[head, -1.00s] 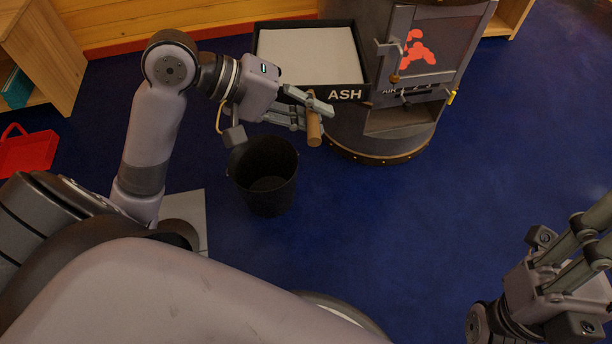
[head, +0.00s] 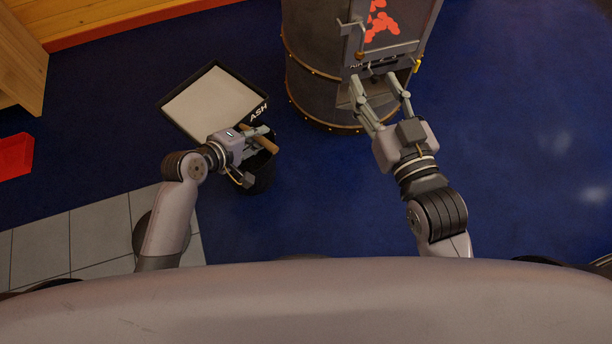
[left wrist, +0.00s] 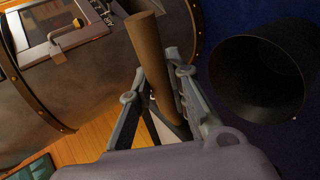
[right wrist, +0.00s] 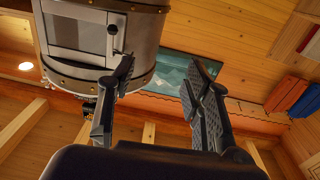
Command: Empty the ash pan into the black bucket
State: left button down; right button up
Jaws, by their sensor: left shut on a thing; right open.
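The ash pan (head: 213,104) is a black tray marked ASH, with a pale grey fill over its floor in the head view. My left gripper (head: 258,137) is shut on its wooden handle (head: 265,144); the handle also shows between the fingers in the left wrist view (left wrist: 153,62). The black bucket (head: 262,178) is on the floor below my left gripper, partly hidden by it. Its open mouth shows at the right in the left wrist view (left wrist: 258,78). My right gripper (head: 381,93) is open and empty, in front of the stove's lower opening.
The dark round stove (head: 318,66) with a glowing window stands at the top centre. A red object (head: 14,156) lies at the far left, near a wooden shelf (head: 18,58). Grey tiles (head: 95,235) are at lower left. Blue floor is clear at right.

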pick_arm(q)
jog(key=s+d+f+p, duration=0.3)
jog(key=s+d+f, duration=0.5)
jog(key=d+f, duration=0.25)
pick_arm(e)
jog(key=s+d+f+g+h, duration=0.2)
jog(key=s+d+f+g, duration=0.2)
jog(key=s+f+g, duration=0.45)
pick_arm(q)
jog(key=w+a+r+n+g+h+p, duration=0.2)
jog(key=w+a+r+n+h, duration=0.2)
jog(key=r, duration=0.7)
jog(key=w+a+r+n+g+h+p, duration=0.2)
jog(key=w+a+r+n+g+h, duration=0.1)
jog(key=w+a+r, duration=0.5)
jog(key=shift+w+a+r+n+h, duration=0.3)
jog(key=shift+w+r+n+h, duration=0.25)
jog(key=shift+r, duration=1.1)
pick_arm(e)
jog(key=s+d+f+g+h, duration=0.1)
jog(key=s+d+f+g, duration=0.2)
jog(key=s+f+g, duration=0.2)
jog(key=shift+s+f+m+g+h, duration=0.3)
jog(key=shift+s+m+g+h, duration=0.1)
jog(key=shift+s, duration=1.3)
pick_arm(q)
jog(key=shift+w, duration=0.1)
